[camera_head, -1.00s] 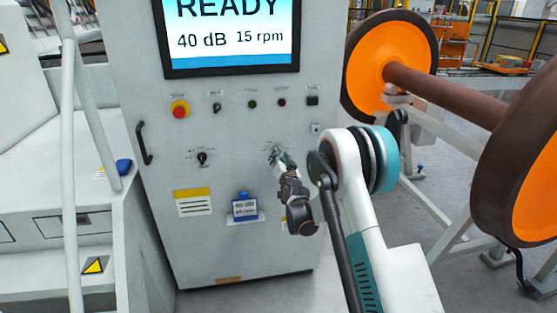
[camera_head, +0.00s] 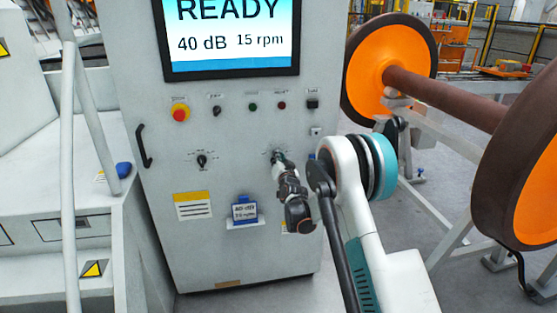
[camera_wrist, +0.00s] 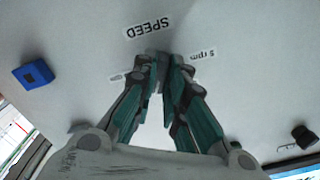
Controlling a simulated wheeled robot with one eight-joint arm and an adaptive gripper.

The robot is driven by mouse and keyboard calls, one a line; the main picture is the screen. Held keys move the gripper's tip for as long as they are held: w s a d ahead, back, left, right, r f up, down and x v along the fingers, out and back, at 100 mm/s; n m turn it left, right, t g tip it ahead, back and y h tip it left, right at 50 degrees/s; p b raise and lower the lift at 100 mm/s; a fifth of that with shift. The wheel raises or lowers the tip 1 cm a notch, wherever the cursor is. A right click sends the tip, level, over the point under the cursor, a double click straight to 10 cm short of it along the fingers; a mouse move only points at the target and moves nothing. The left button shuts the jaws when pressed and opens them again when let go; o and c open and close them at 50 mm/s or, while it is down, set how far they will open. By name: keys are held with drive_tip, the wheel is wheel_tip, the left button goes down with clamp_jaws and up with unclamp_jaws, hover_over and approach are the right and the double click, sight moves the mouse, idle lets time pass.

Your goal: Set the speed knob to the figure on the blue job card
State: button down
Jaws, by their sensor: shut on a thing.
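My gripper (camera_head: 279,160) is shut on the speed knob at the right of the panel's lower row; the fingers hide the knob, so I cannot tell its pointer. In the wrist view my gripper's tips (camera_wrist: 163,58) meet near a SPEED label (camera_wrist: 149,27) that appears upside down, with a small rpm label (camera_wrist: 198,53) beside them. The blue job card (camera_head: 244,212) stands on a small ledge below and left of the gripper. Its top line reads 40 dB; its lower rpm figure is too small to read surely. The screen (camera_head: 232,40) shows READY, 40 dB, 15 rpm.
Another black knob (camera_head: 202,160) sits to the left on the grey cabinet (camera_head: 220,265). A red stop button (camera_head: 180,114) and small switches are above. A yellow-topped notice (camera_head: 193,205) is below. An orange-and-brown wheelset (camera_head: 445,95) stands right of my arm.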

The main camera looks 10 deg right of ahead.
drive_tip(key=shift+n, duration=0.3)
drive_tip(key=n, duration=1.1)
drive_tip(key=shift+d, duration=0.1)
idle(0.3)
drive_tip(key=c, duration=1.6)
unclamp_jaws()
drive_tip(key=shift+c, duration=0.2)
drive_tip(key=s, duration=1.2)
